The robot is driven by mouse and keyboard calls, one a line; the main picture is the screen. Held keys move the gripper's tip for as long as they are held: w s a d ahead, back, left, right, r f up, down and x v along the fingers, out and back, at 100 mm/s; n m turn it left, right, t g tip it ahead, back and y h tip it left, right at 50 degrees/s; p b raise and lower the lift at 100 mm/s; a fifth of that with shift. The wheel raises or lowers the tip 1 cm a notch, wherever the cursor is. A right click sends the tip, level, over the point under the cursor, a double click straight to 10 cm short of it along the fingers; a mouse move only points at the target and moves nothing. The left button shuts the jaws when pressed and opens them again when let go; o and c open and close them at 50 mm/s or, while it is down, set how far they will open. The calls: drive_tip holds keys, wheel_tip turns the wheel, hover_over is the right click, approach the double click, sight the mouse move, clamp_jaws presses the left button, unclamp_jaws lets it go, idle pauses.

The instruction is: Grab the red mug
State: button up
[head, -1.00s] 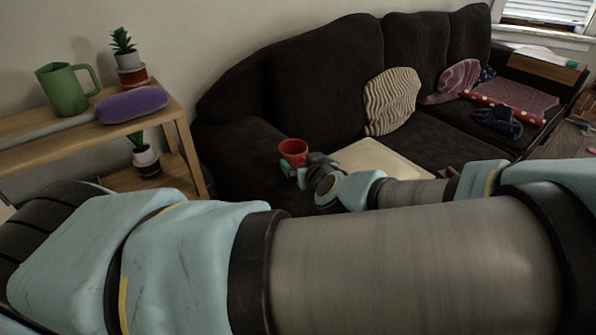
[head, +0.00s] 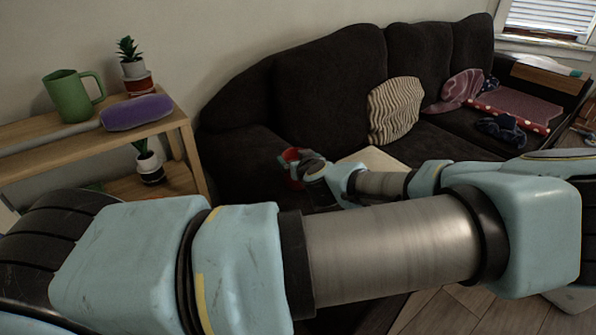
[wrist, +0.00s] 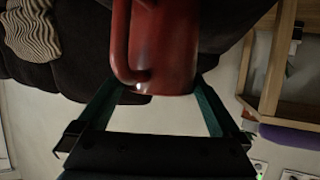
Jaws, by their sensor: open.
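The red mug (head: 290,156) is at the sofa's left end in the head view, partly hidden by my gripper (head: 303,167). The wrist view looks upside down; there the red mug (wrist: 165,45) fills the top middle, with its handle on the left side. My gripper (wrist: 163,88) is open, and its two teal fingers reach to either side of the mug near its lower edge in the picture. I cannot tell whether the fingers touch it. What the mug rests on is hidden.
A wooden shelf (head: 186,128) at left holds a green mug (head: 70,97), a purple duster (head: 137,112) and potted plants (head: 133,68). The dark sofa (head: 325,85) carries a striped cushion (head: 396,110). A pale flat surface (head: 372,158) lies beside my forearm.

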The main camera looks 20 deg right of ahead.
drive_tip(key=shift+w+f, duration=0.1)
drive_tip(key=shift+w, duration=0.05)
drive_tip(key=c, duration=1.3)
drive_tip(key=shift+c, duration=0.4)
